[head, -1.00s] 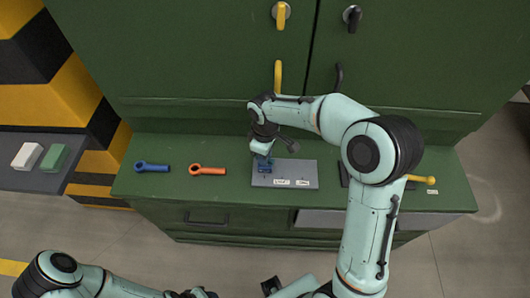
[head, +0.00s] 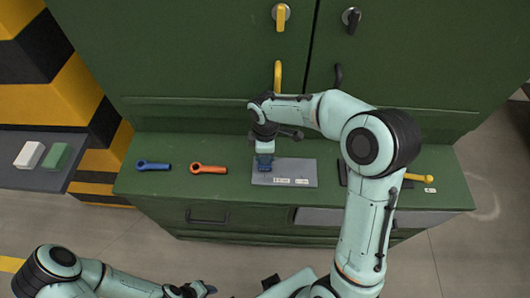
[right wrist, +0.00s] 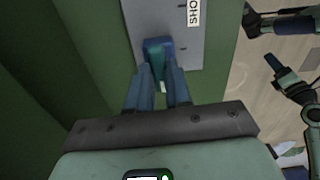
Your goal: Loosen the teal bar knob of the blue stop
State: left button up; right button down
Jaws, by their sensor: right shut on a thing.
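The blue stop (head: 264,169) sits at the left end of a grey plate (head: 297,171) on the green bench. In the right wrist view the blue stop (right wrist: 158,44) shows at the fingertips, with the teal bar knob (right wrist: 157,66) between the fingers. My right gripper (right wrist: 161,72) is shut on the teal bar knob, coming at it from above; in the head view the right gripper (head: 264,158) partly hides the stop and knob. My left gripper (head: 200,289) is low at the bottom edge of the head view, away from the bench; its jaws are too unclear to judge.
A blue wrench-like tool (head: 153,166) and an orange one (head: 208,169) lie on the bench left of the plate. A yellow-handled tool (head: 417,177) lies at the right. Green cabinet doors (head: 190,60) rise behind. A side shelf holds a white block (head: 29,155) and a green block (head: 56,156).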

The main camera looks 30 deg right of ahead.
jog(key=c, duration=1)
grip_release()
jog(key=shift+c, duration=0.2)
pick_arm(q)
jog(key=shift+w+r+p, duration=0.7)
jog(key=shift+w+r, duration=0.15)
jog(key=shift+r, duration=0.15)
pick_arm(e)
notch_tip(320, 180, up, 14)
jog(key=shift+f, duration=0.25)
